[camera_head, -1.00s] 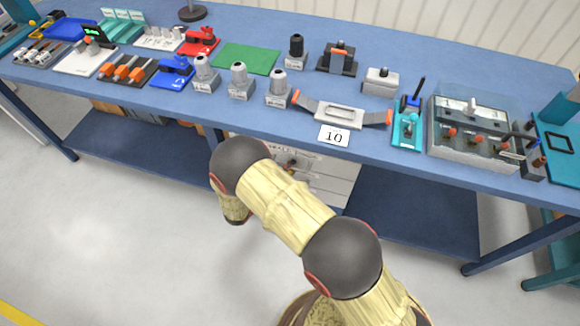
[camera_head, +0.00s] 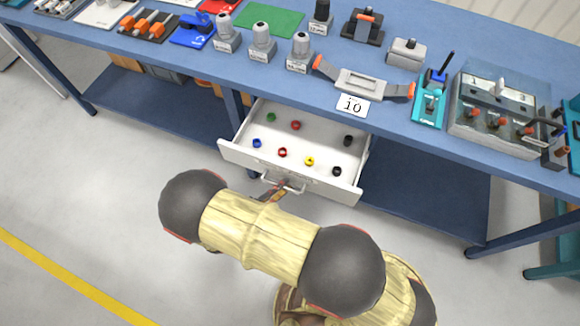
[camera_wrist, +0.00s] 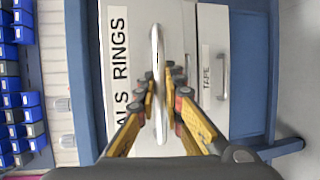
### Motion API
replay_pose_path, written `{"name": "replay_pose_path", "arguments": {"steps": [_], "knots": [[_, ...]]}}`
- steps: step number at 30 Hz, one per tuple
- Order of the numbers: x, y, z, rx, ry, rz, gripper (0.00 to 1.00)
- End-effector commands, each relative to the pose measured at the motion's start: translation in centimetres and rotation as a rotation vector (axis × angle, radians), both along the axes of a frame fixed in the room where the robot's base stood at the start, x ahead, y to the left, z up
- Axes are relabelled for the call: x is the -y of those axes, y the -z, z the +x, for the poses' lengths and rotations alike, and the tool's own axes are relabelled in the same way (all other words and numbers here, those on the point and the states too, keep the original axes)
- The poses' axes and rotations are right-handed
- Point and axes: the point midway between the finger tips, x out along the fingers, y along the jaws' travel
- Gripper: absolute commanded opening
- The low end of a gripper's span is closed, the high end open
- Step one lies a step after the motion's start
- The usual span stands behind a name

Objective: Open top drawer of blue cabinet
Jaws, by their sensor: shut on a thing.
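The top drawer (camera_head: 330,180) is white and stands pulled out from under the blue workbench (camera_head: 395,142). Several small coloured rings lie inside it, among them green, red, blue, yellow and black. My gripper (camera_head: 272,192) is at the drawer's front, partly hidden by my arm in the head view. In the wrist view my gripper (camera_wrist: 163,92) is shut on the silver bar handle (camera_wrist: 158,50), with a yellow finger on each side. The drawer front (camera_wrist: 120,75) carries a label of which "ALS RINGS" shows. The drawer unit looks white, with blue around it.
A second drawer (camera_wrist: 212,95) labelled "TAPE" shows shut beside it in the wrist view. Tools and fixtures stand on the bench top, with a "10" card (camera_head: 352,105) near its front edge. A blue lower shelf (camera_head: 425,195) lies to the right. The floor in front is clear.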

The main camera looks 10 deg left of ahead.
Motion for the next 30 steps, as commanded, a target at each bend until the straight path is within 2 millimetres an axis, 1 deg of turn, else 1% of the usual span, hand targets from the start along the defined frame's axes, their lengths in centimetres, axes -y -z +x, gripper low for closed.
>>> {"name": "replay_pose_path", "arguments": {"steps": [1,6,12,18,28,29,30], "knots": [[-0.4,0.1,-1.1,-0.002,-0.005,-0.001,0.0],[-1.2,0.1,-4.0,-0.002,-0.003,0.0,0.0],[-1.7,0.1,-6.0,-0.003,-0.001,0.0,0.0],[-1.9,0.1,-6.7,-0.003,0.001,0.0,0.0],[-1.9,0.1,-6.7,-0.002,0.001,0.0,0.0],[-1.9,0.1,-6.7,-0.002,0.001,0.0,0.1],[-1.9,0.1,-6.7,-0.002,0.001,0.0,0.13]]}}
